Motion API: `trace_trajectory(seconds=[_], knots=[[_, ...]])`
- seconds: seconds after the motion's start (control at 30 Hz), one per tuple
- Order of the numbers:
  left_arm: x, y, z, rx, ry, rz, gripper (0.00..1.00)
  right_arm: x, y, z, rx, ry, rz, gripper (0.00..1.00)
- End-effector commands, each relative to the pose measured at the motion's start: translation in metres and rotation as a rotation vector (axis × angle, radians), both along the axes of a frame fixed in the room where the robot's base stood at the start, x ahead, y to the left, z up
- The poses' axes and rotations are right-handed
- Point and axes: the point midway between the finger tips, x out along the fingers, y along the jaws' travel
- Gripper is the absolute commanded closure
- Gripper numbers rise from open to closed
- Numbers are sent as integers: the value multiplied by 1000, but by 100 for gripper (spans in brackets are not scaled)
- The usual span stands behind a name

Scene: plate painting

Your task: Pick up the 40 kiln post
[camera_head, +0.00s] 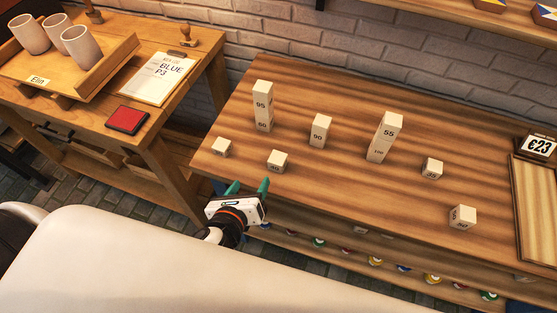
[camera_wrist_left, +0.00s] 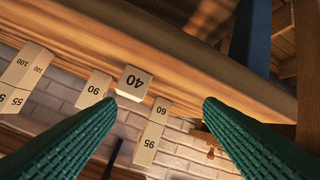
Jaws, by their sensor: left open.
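The 40 kiln post (camera_head: 277,161) is a short cream block standing on the striped wooden table, near its front edge. My right gripper is not in view.
A short post (camera_head: 222,147) stands left of the 40 post. Two short posts stand to the right. Bare tabletop surrounds the 40 post.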

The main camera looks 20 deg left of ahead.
Motion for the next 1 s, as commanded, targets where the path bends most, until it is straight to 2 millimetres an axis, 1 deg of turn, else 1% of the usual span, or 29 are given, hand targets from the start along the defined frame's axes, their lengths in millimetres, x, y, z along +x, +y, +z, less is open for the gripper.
trace_trajectory(seconds=[0.03,0.1,0.2,0.27,0.37,0.5,0.6,0.87,1.0], knots=[[0,-6,1,100,-28,-84,38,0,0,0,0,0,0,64],[-1,-14,3,218,-62,-178,38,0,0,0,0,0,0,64],[-1,-21,4,325,-95,-260,38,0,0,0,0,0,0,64],[1,-24,4,357,-106,-283,38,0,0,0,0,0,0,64],[12,-25,1,372,-112,-292,38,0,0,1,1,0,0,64],[36,-27,-9,370,-112,-289,38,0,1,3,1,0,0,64],[50,-28,-15,367,-111,-289,38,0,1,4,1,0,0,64],[69,-30,-22,365,-108,-288,38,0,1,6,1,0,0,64],[90,-31,-28,365,-109,-286,38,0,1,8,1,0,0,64]])
